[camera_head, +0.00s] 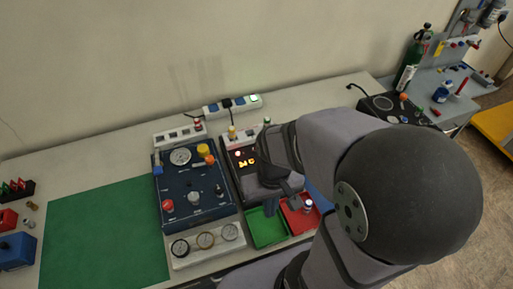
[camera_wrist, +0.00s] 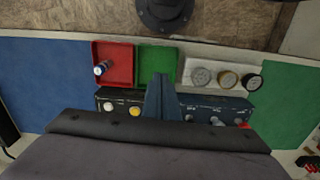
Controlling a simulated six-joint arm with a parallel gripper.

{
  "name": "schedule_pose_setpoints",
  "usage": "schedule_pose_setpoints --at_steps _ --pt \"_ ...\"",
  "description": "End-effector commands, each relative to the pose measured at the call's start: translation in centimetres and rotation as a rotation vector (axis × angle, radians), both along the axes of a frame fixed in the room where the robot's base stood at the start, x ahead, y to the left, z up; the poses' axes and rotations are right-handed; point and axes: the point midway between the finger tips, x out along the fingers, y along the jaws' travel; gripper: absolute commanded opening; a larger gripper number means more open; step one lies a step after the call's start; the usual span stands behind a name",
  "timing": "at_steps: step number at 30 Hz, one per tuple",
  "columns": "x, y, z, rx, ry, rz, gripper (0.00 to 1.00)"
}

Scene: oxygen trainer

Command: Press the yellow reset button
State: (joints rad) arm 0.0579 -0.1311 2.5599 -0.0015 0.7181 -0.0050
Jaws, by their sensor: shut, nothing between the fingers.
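The yellow button (camera_wrist: 134,111) is a small round cap on the dark control box (camera_wrist: 115,98), beside a white button (camera_wrist: 108,106), in the wrist view. In the head view my arm hides that button, while the box's lit yellow display (camera_head: 247,162) shows. My gripper (camera_head: 270,210) is shut and empty, pointing down near the box's front edge and the green tray (camera_head: 262,236). In the wrist view my gripper (camera_wrist: 160,78) lies to the right of the yellow button, apart from it in the picture. Its height above the box is hard to tell.
A red tray (camera_head: 290,212) holds a small bottle. A power strip (camera_head: 230,104) lies behind. The green mat (camera_head: 100,235) is clear.

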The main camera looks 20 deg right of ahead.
Motion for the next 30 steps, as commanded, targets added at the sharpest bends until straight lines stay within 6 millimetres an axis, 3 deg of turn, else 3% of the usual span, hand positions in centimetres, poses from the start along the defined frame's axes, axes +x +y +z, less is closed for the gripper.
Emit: schedule_pose_setpoints --at_steps 5,11,15,17,20,24,27,30 --pt "-1.8 -2.8 0.0 0.011 0.082 -0.142 0.0" --pt "-5.4 -6.5 -0.9 0.046 0.239 -0.344 0.0" --pt "-8.3 -11.3 -2.0 -0.001 0.325 -0.331 0.0" --pt "-8.4 -13.6 -2.8 -0.038 0.315 -0.28 0.0" --pt "-7.8 -17.0 -4.0 -0.092 0.27 -0.167 0.0" --pt "-5.1 -20.7 -5.6 -0.153 0.161 0.043 0.0" --pt "-2.2 -22.1 -6.4 -0.182 0.064 0.219 0.0" --pt "1.5 -22.4 -6.9 -0.201 -0.053 0.419 0.0"
